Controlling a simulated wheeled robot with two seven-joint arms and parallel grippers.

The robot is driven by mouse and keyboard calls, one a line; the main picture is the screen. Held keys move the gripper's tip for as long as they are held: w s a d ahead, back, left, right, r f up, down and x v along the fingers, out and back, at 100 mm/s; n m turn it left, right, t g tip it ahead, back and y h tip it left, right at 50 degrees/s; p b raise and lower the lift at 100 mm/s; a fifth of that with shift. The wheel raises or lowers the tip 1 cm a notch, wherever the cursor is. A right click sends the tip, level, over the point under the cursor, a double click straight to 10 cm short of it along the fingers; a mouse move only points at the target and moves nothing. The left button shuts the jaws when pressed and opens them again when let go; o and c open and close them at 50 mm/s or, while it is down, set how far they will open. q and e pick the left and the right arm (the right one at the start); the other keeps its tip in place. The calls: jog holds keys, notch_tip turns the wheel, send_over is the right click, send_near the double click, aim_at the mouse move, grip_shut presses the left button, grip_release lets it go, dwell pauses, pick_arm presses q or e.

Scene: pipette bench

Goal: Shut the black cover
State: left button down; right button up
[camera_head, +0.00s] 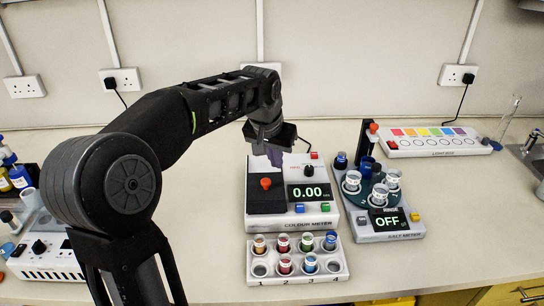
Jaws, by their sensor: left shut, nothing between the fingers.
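The black cover (262,203) is on the left part of the white colour meter (318,220), with a red knob (266,183) on it. It looks flat against the meter's top; whether it is fully down I cannot tell. My left gripper (275,160) is shut and empty, pointing down above the back edge of the meter, behind the red knob in the picture. It looks apart from the knob. My right gripper is not in view.
A rack (297,272) of several coloured vials stands in front of the meter. The salt meter (380,222) with cups is close on the right, and a light box (430,143) is behind it. Another white device (50,262) is at the left. The bench right of the salt meter is clear.

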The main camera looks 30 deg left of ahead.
aim_at(272, 184)
pick_arm(q)
jog(key=b+v, duration=0.1)
jog(key=v, duration=0.9)
jog(key=shift+w, duration=0.15)
jog(key=shift+d, duration=0.1)
